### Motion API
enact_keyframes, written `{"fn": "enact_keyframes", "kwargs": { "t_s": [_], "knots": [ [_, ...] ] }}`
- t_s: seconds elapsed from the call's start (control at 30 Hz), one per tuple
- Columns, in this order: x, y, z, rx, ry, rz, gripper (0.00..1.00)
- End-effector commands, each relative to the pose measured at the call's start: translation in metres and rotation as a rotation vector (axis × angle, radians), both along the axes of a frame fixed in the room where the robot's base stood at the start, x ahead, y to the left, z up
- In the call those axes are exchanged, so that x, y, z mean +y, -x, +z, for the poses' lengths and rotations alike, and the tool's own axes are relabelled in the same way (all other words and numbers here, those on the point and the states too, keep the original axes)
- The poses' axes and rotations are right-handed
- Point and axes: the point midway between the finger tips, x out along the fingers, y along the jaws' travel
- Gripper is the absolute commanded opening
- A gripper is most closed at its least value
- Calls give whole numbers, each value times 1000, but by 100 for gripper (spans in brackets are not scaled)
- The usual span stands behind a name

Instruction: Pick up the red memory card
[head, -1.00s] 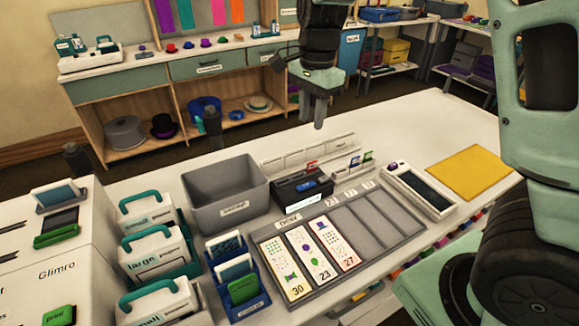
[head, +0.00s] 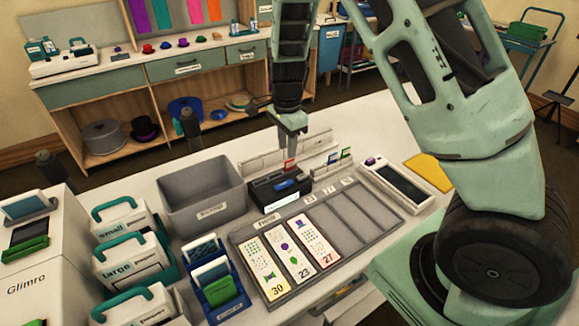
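The red memory card (head: 290,164) stands upright behind the black device, by the pale slotted rack (head: 262,162). Only a small red-edged part shows. My gripper (head: 294,153) points down right above the card, its fingertips close to the card's top. I cannot tell whether they touch it, or how far apart the fingers are. A green card (head: 346,153) and a blue card (head: 333,158) stand in a small holder to the right.
The black device (head: 280,188) with a blue piece on top sits in front of the card. A grey bin (head: 200,193) stands to its left. A grey tray (head: 350,218) with several printed cards lies in front, and a white device (head: 395,184) lies to the right.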

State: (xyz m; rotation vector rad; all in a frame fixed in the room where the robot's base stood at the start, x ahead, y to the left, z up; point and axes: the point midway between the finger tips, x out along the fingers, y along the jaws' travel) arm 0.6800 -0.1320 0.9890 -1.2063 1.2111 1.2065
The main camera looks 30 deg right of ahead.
Motion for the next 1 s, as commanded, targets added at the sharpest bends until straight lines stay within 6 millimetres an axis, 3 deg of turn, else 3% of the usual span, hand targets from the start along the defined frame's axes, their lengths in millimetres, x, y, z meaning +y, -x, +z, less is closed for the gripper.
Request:
{"fn": "enact_keyframes", "kwargs": {
  "t_s": [0.4,0.7,0.73,0.83,1.0],
  "knots": [
    [-6,4,-48,3,0,-1,31],
    [-5,4,-54,0,0,0,31],
    [-5,4,-54,0,0,0,28],
    [-5,4,-54,0,0,0,0],
    [-5,4,-54,0,0,0,0]
  ]
}}
